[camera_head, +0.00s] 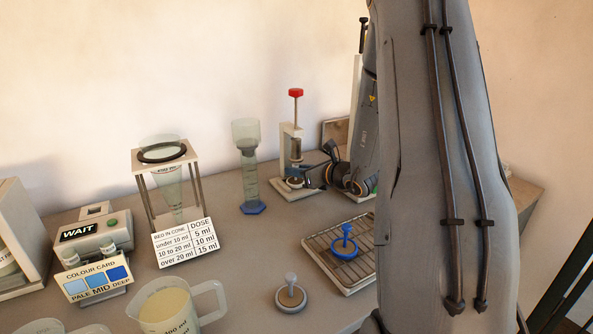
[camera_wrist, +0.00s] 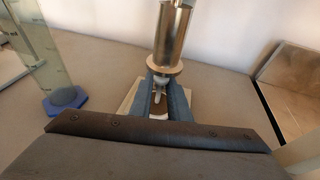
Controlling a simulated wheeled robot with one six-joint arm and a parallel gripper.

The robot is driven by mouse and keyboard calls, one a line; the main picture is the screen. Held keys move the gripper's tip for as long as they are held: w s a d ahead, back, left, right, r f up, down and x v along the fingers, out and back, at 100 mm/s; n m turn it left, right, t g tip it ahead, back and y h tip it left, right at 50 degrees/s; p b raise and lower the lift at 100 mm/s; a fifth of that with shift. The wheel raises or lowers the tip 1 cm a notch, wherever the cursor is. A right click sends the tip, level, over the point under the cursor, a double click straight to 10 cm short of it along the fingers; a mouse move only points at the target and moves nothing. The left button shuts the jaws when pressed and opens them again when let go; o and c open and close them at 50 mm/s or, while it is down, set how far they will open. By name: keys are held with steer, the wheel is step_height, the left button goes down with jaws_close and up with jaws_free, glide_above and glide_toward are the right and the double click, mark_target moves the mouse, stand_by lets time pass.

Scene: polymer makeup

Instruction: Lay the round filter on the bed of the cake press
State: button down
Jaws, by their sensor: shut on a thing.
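The cake press (camera_head: 285,148), a pale frame with a red-topped plunger, stands at the back of the bench. Its metal cylinder also shows in the wrist view (camera_wrist: 173,38). My gripper (camera_head: 317,178) is at the right side of the press, low by its bed. In the wrist view my gripper's blue-grey fingers (camera_wrist: 158,100) are shut on a small pale upright piece, which seems to be the handle of the round filter (camera_wrist: 158,113). The filter is mostly hidden by the fingers. I cannot tell whether it touches the bed.
A clear measuring cylinder (camera_head: 250,170) with a blue foot stands left of the press. A wire rack (camera_head: 320,245) holds a blue knobbed disc (camera_head: 344,246). A grey knobbed disc (camera_head: 290,296) is on the bench. A cone stand (camera_head: 140,158) and jug (camera_head: 175,308) are at left.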

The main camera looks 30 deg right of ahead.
steer(key=shift+f, duration=0.15)
steer(key=c, duration=1.7)
jaws_free()
steer(key=shift+o, duration=0.2)
steer(key=shift+r, duration=0.25)
steer(key=v, duration=1.2)
steer(key=shift+d+f, duration=0.1)
steer(key=shift+f, duration=0.05)
